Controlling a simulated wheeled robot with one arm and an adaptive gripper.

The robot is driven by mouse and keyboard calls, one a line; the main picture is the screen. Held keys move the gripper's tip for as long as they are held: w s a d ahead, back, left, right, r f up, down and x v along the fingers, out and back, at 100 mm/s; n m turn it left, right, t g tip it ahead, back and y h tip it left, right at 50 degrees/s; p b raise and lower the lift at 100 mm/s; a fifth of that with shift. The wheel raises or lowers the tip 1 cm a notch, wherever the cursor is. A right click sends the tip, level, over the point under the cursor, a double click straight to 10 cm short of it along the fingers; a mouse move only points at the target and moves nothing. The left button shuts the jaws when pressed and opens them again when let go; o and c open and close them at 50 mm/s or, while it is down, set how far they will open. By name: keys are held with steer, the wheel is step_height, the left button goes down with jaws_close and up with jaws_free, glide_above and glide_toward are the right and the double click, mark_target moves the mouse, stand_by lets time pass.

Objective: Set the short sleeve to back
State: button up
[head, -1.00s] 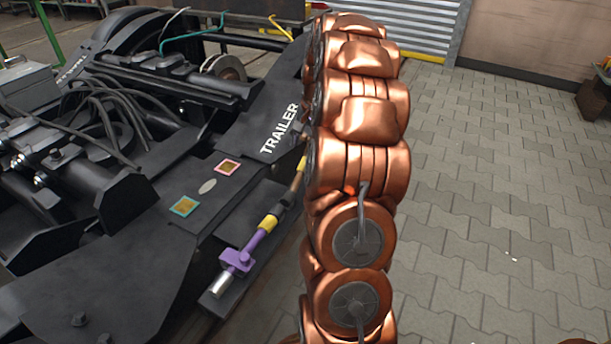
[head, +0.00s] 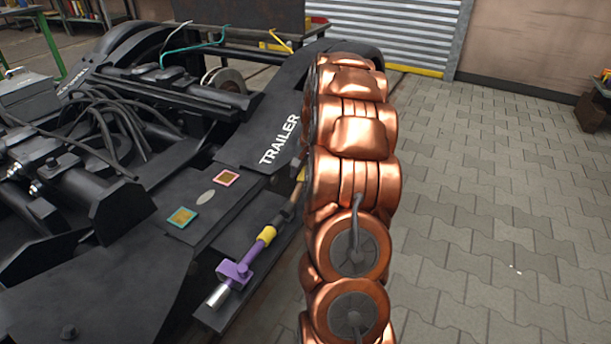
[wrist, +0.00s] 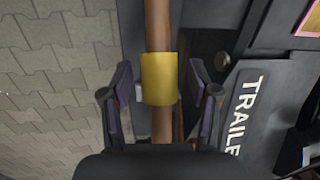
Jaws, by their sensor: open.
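A yellow sleeve (wrist: 159,79) sits around a brown rod (wrist: 159,25) in the wrist view, beside the TRAILER lettering. My gripper (wrist: 159,88) is open, with one finger on each side of this sleeve and a gap on both sides. In the head view my arm hides the gripper and most of that sleeve; a sliver of yellow (head: 301,174) shows at the arm's edge. Another yellow sleeve (head: 267,234) sits nearer, at the upper end of a purple rod part with a purple block (head: 235,272). I cannot tell which sleeve is the short one.
The dark bogie frame (head: 110,285) fills the left, with pink-edged (head: 226,178) and teal-edged (head: 182,217) plates on top. Black cables (head: 100,115) lie farther back. The paved floor (head: 480,210) on the right is clear. A shutter (head: 400,32) stands behind.

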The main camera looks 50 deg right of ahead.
jaws_close()
stand_by(0.4)
